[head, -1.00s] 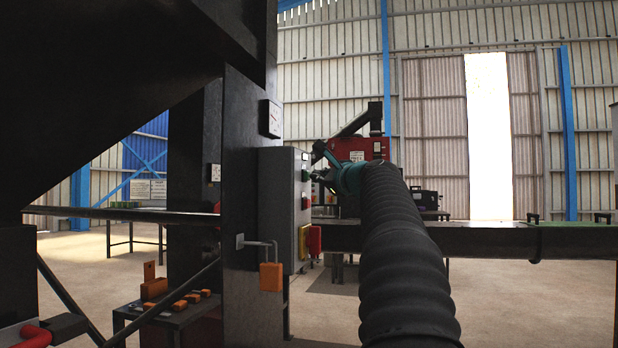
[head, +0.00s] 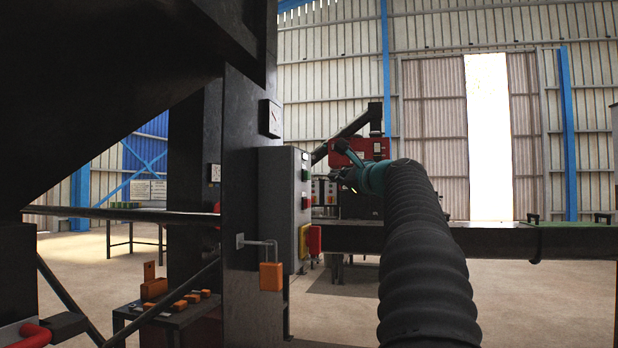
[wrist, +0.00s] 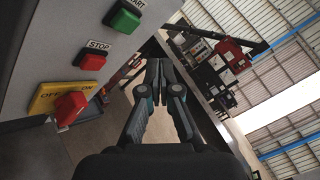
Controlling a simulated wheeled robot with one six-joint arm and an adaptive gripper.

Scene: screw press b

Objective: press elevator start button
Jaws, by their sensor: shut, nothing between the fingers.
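The green start button (wrist: 125,19), under a START label, sits on the grey control box in the wrist view. In the head view the start button (head: 305,175) is small, on the right face of the control box (head: 284,205). The red stop button (wrist: 92,61) and a red switch on a yellow OFF/ON plate (wrist: 50,97) are on the same face. My gripper (wrist: 159,64) is shut and empty, apart from the box, with the buttons to its left. In the head view my gripper (head: 335,176) is right of the start button, partly blended into the dark background.
The control box is fixed to a dark column (head: 240,110). An orange padlock (head: 271,276) hangs on the column. A long dark beam (head: 480,238) runs across to the right. Open floor lies at the right front.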

